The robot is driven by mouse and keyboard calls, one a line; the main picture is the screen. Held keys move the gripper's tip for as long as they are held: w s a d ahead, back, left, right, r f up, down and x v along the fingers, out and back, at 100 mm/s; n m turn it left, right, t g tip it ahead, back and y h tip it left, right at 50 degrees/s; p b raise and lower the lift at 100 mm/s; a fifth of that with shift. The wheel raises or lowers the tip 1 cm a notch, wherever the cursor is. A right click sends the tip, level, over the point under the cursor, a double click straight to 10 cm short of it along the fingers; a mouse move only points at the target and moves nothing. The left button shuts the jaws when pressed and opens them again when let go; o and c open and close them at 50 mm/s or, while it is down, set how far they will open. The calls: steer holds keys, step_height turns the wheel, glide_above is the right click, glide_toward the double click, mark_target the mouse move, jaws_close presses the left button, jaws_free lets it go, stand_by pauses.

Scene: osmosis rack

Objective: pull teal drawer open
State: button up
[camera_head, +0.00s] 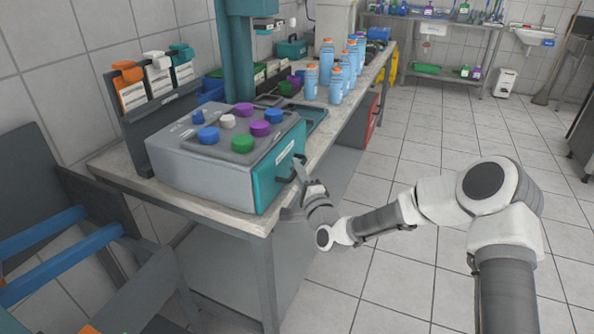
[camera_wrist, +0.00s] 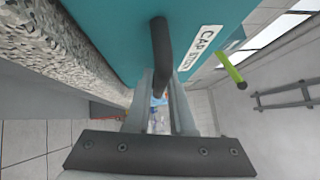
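The teal drawer front (camera_head: 278,171) is on the right end of a grey box on the bench. It looks flush with the box, with no clear gap. Its dark handle (camera_head: 299,168) sticks out, and a white label is beside it. In the wrist view the teal front (camera_wrist: 120,28) fills the top and the dark bar handle (camera_wrist: 161,50) runs down between my fingers. My gripper (camera_head: 302,180) is at the handle. In the wrist view my gripper (camera_wrist: 161,85) has a finger close on each side of the handle and looks shut on it.
The grey box (camera_head: 190,165) has several coloured knobs on top and stands near the bench edge (camera_head: 225,212). Blue bottles (camera_head: 335,85) stand further back. A rack with orange, white and teal-topped items (camera_head: 130,95) is behind. The floor (camera_head: 400,270) right of the bench is clear.

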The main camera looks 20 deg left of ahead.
jaws_close()
stand_by(1.1)
